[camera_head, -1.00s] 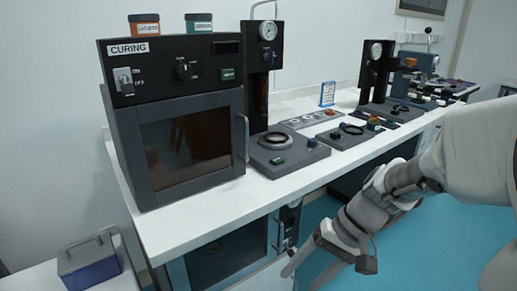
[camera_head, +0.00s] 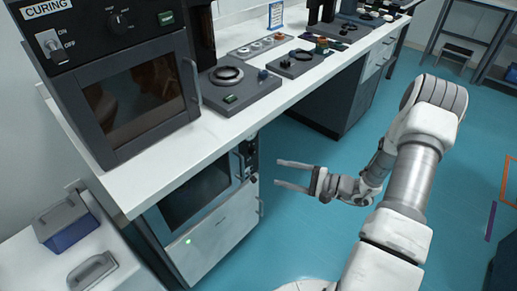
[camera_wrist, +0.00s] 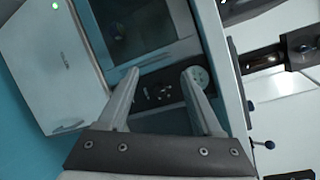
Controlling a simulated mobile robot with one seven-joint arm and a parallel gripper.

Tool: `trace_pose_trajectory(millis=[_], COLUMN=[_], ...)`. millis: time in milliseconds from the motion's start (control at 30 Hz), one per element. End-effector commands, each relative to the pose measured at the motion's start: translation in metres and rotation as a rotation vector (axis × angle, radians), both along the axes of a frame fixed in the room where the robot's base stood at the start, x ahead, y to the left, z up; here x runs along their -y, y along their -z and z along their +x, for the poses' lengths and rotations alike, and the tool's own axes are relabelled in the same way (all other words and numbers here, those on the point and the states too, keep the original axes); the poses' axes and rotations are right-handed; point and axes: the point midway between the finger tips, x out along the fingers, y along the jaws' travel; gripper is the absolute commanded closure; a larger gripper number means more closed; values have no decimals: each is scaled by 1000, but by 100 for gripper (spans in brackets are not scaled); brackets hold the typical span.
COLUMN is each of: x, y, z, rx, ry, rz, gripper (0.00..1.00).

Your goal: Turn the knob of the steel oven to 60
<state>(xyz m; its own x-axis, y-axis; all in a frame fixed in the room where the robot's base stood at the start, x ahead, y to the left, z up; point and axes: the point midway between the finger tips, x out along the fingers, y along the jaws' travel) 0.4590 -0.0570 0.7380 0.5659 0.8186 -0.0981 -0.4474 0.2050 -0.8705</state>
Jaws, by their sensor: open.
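The steel oven (camera_head: 217,235) stands under the bench, with a dark glass door and a black control panel (camera_head: 250,158) on its right side. In the wrist view the panel (camera_wrist: 160,92) lies between and behind my fingers. A round pale dial or knob (camera_wrist: 199,76) shows at the panel's end, partly behind the right finger; its setting is too small to read. My gripper (camera_head: 278,173) is open and empty, fingers pointing left toward the panel and apart from it. The gripper also shows in the wrist view (camera_wrist: 160,72).
A curing oven (camera_head: 120,80) with its own knob and switch stands on the white bench (camera_head: 165,160). The bench edge overhangs the steel oven. A blue-grey box (camera_head: 62,222) sits on a low surface at left. The blue floor (camera_head: 290,225) around my gripper is clear.

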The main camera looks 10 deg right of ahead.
Motion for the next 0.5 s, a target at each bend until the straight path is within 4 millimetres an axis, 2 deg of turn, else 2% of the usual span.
trace_pose_trajectory(millis=[100, 233, 400, 500], x=[20, 37, 47, 45], y=[22, 43, 57, 60], z=[2, 2, 1, 5], rx=[1, 7, 9, 11], ry=[142, 259, 335, 345], rz=[68, 108, 128, 130], gripper=[33, 33, 33, 33])
